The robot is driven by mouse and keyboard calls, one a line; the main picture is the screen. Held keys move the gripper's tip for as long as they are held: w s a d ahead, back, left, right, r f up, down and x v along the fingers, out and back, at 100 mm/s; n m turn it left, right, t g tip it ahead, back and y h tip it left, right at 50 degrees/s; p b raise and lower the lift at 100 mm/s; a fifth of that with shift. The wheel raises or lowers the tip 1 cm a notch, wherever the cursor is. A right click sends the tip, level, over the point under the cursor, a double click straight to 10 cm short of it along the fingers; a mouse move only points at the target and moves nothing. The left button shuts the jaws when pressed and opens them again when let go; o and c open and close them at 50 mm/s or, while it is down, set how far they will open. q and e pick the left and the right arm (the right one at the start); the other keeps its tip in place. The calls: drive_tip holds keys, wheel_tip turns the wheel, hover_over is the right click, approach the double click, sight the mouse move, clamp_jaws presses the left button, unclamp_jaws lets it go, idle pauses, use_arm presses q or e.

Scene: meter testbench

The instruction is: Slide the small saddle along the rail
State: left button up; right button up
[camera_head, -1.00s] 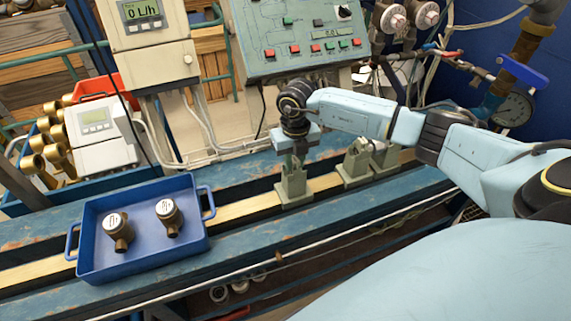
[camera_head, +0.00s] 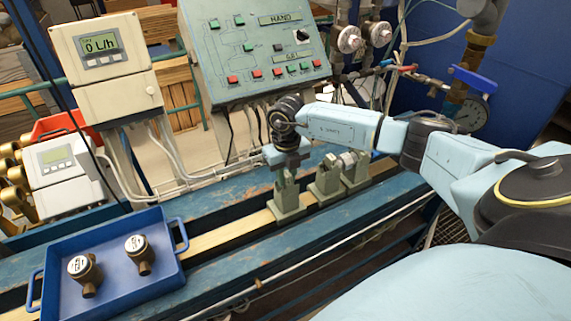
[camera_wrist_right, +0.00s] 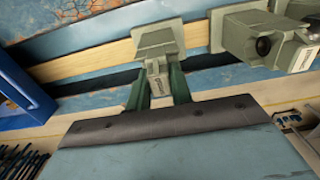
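The small grey-green saddle (camera_head: 288,206) stands upright on the pale rail (camera_head: 215,237) in the head view. My right gripper (camera_head: 286,168) comes down over its top. In the right wrist view, the fingers of my right gripper (camera_wrist_right: 158,90) are closed on both sides of the saddle's upright (camera_wrist_right: 156,68), and its square base (camera_wrist_right: 158,40) shows beyond them. A second saddle (camera_head: 325,188) stands close on its right, with a narrow gap between the bases. A third saddle (camera_head: 356,177) is just beyond. My left gripper is not in view.
A blue tray (camera_head: 165,277) with two brass meters (camera_head: 139,254) sits across the bench at the left. Bare rail lies between tray and small saddle. A control panel (camera_head: 255,50) and cables stand behind the bench.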

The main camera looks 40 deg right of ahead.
drive_tip(key=o, duration=0.5)
drive_tip(key=shift+o, duration=0.2)
drive_tip(key=shift+r, duration=0.1)
wheel_tip(320, 180, up, 13)
drive_tip(key=b, duration=0.1)
drive_tip(key=shift+r+b, duration=0.15)
drive_tip(key=shift+b, duration=0.2)
